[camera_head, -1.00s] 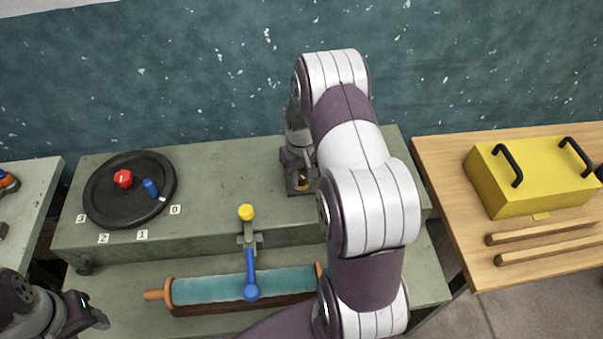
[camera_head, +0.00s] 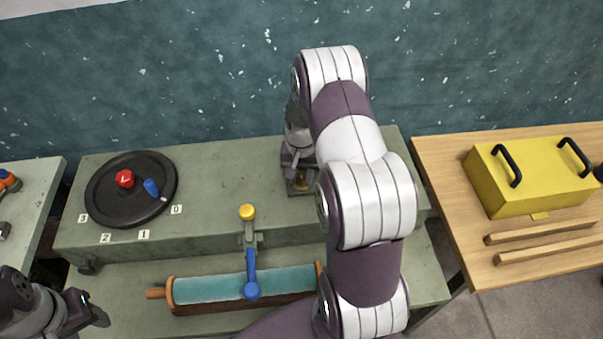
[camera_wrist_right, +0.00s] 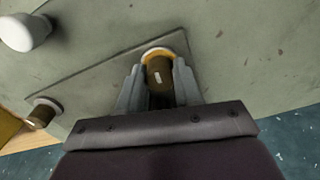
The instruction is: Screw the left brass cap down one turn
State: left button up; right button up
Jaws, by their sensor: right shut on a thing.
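The left brass cap (camera_wrist_right: 159,73) is a short brown-gold cylinder with a small pale mark and an orange-gold ring at its far edge. It stands on a grey-green plate (camera_wrist_right: 95,80). My right gripper (camera_wrist_right: 158,88) is shut on this cap, one grey finger on each side. In the head view the cap (camera_head: 301,184) shows small and dark below the right gripper, partly hidden by it. Another brass cap (camera_wrist_right: 41,115) stands apart at the left of the wrist view; my right arm hides it in the head view. My left gripper (camera_head: 99,316) is low at the left, away from the caps.
A black disc (camera_head: 110,208) with red and blue knobs lies left on the green bench. A yellow-topped lever (camera_head: 247,212) and a teal roller (camera_head: 205,289) are in front. A yellow box (camera_head: 530,180) stands on the wooden table at right. A white knob (camera_wrist_right: 24,32) is near the plate.

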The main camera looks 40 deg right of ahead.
aim_at(302, 175)
jog(key=shift+w, duration=0.1)
dwell(0.3)
jog(key=o, duration=1)
jog(key=shift+o, duration=0.2)
jog(key=shift+r, duration=0.1)
notch_tip(302, 175, up, 13)
jog(key=b, duration=0.1)
jog(key=shift+f+b, duration=0.2)
jog(key=shift+b, duration=0.15)
